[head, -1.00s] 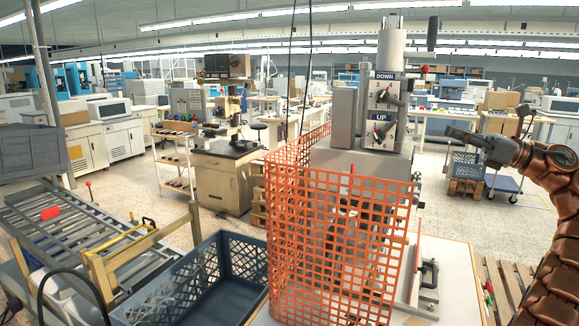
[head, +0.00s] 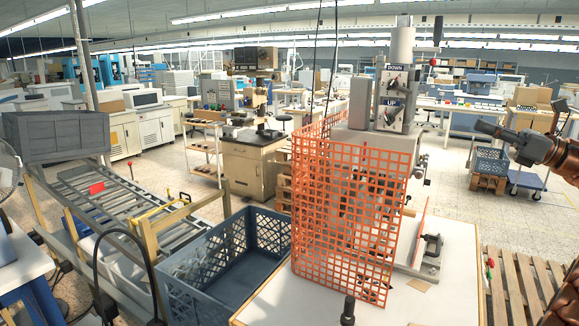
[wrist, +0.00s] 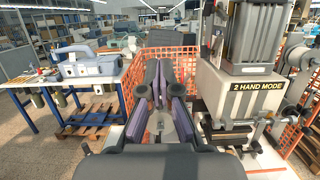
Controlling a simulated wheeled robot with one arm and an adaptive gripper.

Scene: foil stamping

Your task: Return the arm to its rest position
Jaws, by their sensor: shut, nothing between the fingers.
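My gripper (head: 490,130) is at the right in the head view, held up in the air and pointing left, apart from everything. It is shut and empty. In the wrist view my gripper (wrist: 161,105) points toward the orange mesh guard (wrist: 178,53). The stamping press (head: 385,145) with its DOWN and UP plate stands on a white-topped table (head: 270,312), to the left of my gripper. The orange mesh guard (head: 350,215) also shows in the head view, around the press's front and left side. In the wrist view the press carries a "2 HAND MODE" label (wrist: 257,86).
A blue crate (head: 205,290) stands left of the table beside a roller conveyor (head: 120,205) with a red item (head: 97,188). A wooden pallet (head: 520,285) lies at the right. A blue cart (head: 530,181) stands behind my gripper. The floor between is clear.

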